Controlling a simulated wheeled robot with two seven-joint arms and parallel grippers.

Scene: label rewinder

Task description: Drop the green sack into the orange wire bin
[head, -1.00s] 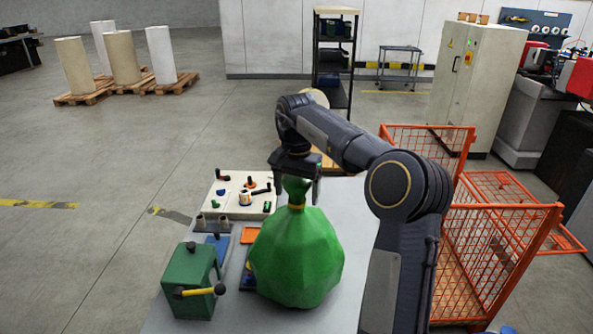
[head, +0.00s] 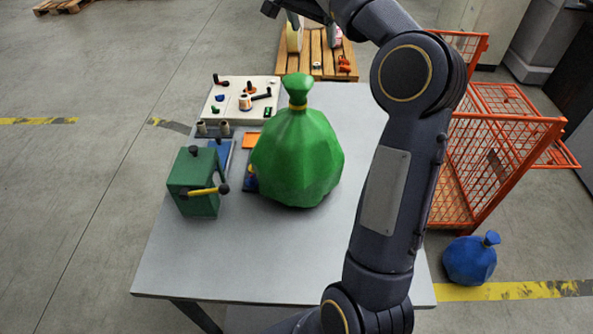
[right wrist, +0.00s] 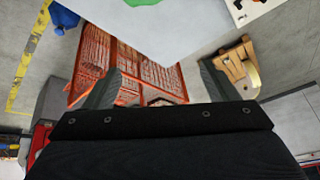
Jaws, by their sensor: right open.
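The green sack (head: 297,158) stands upright on the grey table (head: 285,245), its tied neck pointing up. A green edge of it shows at the top of the right wrist view (right wrist: 150,3). The orange wire bin (head: 490,165) stands on the floor right of the table, partly hidden by my right arm; it also shows between the fingers in the right wrist view (right wrist: 125,62). My right gripper (right wrist: 158,85) is open and empty, apart from the sack. In the head view it is partly cut off at the top edge, beyond the sack's neck. My left gripper is not in view.
A green box with a yellow-handled lever (head: 195,183) and a white board with small parts (head: 240,97) are on the table's left side. A blue sack (head: 470,259) lies on the floor by the bin. A wooden pallet (head: 322,55) stands beyond the table. The table front is clear.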

